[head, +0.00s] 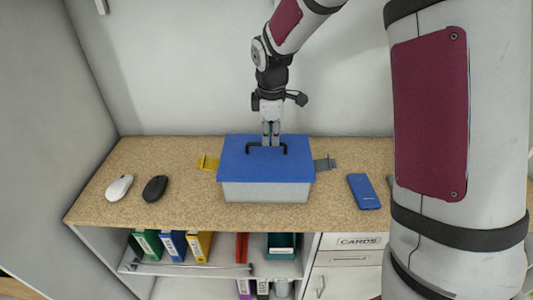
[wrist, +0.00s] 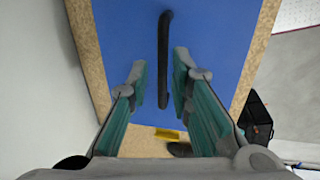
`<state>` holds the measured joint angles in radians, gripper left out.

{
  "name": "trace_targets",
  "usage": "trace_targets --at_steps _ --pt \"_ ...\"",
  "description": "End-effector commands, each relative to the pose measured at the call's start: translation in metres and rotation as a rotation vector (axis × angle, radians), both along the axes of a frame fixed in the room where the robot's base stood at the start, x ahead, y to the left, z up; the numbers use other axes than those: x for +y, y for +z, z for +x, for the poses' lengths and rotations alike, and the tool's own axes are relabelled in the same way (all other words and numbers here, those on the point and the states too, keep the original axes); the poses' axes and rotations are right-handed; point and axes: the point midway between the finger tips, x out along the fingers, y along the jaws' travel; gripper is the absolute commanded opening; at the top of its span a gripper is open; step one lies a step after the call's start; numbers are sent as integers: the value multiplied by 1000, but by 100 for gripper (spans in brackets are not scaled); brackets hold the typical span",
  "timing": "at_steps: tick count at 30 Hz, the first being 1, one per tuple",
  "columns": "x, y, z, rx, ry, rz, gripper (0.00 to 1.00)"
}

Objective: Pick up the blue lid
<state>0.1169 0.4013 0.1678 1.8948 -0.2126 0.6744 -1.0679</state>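The blue lid (head: 262,167) sits on a light grey box (head: 268,192) on the wood-look shelf top. A black bar handle (head: 282,150) stands on the lid. It also shows in the wrist view (wrist: 164,60), running between my fingers. My gripper (head: 270,146) points down over the lid at the handle. In the wrist view my gripper (wrist: 161,75) has its two fingers apart, one on each side of the handle, with gaps between. Whether the fingertips are level with the handle is hard to tell.
A yellow clasp (head: 208,162) and a grey clasp (head: 327,163) stick out at the box's sides. A white mouse (head: 119,188) and a black mouse (head: 155,188) lie left. A blue phone (head: 364,191) lies right. Binders (head: 172,244) stand on the shelf below.

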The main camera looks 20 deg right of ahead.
Motion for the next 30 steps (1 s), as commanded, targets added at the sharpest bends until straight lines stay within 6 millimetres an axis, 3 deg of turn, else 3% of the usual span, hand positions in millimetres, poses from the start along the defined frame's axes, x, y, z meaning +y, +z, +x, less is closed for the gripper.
trace_targets --at_steps 9,17,21,30 --pt "-2 -40 4 4 1 0 20" --pt "-2 -44 5 1 0 0 20" --pt "-2 -43 5 1 0 0 0" --pt "-2 -43 5 1 0 0 0"
